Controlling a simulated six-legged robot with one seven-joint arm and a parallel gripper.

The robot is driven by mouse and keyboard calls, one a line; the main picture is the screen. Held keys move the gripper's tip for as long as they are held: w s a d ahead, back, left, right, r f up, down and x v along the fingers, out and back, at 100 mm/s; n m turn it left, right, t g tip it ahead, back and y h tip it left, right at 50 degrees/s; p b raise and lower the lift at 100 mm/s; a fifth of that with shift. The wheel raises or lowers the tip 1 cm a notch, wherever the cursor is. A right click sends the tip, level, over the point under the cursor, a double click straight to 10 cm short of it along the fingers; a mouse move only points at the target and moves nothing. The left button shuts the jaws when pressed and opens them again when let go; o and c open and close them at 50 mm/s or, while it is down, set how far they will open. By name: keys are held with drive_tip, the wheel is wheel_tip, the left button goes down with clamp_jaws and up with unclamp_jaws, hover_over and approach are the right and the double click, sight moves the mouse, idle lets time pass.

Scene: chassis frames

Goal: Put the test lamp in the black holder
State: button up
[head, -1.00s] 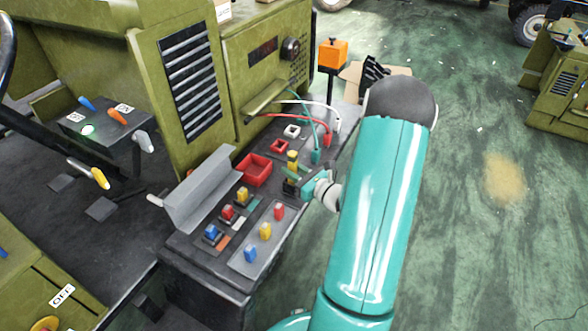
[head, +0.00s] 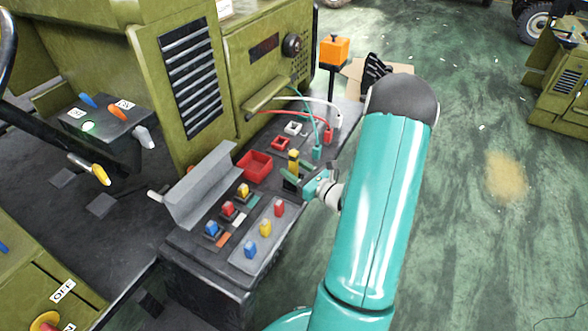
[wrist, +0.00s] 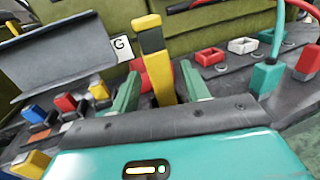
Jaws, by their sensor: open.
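The test lamp is a yellow stick with a black band (wrist: 152,40). It stands about upright on the bench in the head view (head: 293,160). A black piece at its foot, which looks like the black holder (head: 290,186), is partly hidden by my fingers. Whether the lamp is fully seated in it cannot be told. My gripper (head: 296,174) is around the lamp. In the wrist view my gripper (wrist: 158,88) is open, with one green finger on each side of the lamp and a gap to each. The lamp's foot is hidden there.
A red open box (head: 255,166) and a grey angled tray (head: 202,186) are left of the lamp. Several coloured plugs and switches stand nearer the front, on a grey plate (head: 240,262) and beside it. Cables and a green connector (head: 317,152) are behind to the right.

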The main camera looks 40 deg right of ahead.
drive_tip(key=s+d, duration=0.1)
drive_tip(key=s, duration=1.1)
drive_tip(key=w+a+r+n+g+y, duration=0.1)
drive_tip(key=a+r+n+g+y, duration=0.25)
drive_tip(key=a+n, duration=0.4)
drive_tip(key=w+a+r+n+g+y, duration=0.15)
drive_tip(key=a+r+n+g, duration=0.3)
drive_tip(key=a, duration=0.55)
drive_tip(key=a+r+n+g+y, duration=0.3)
drive_tip(key=a+n+g+y, duration=0.15)
drive_tip(key=a+n, duration=0.35)
drive_tip(key=s+a+r+n+h, duration=0.3)
drive_tip(key=r+n+h, duration=0.2)
drive_tip(key=n, duration=0.2)
drive_tip(key=s+a+r+n+h, duration=0.3)
drive_tip(key=r+n+h, duration=0.3)
drive_tip(key=n, duration=0.2)
drive_tip(key=shift+s+a, duration=0.25)
drive_tip(key=shift+s, duration=0.05)
drive_tip(key=shift+a+r, duration=0.1)
drive_tip(key=shift+a, duration=0.05)
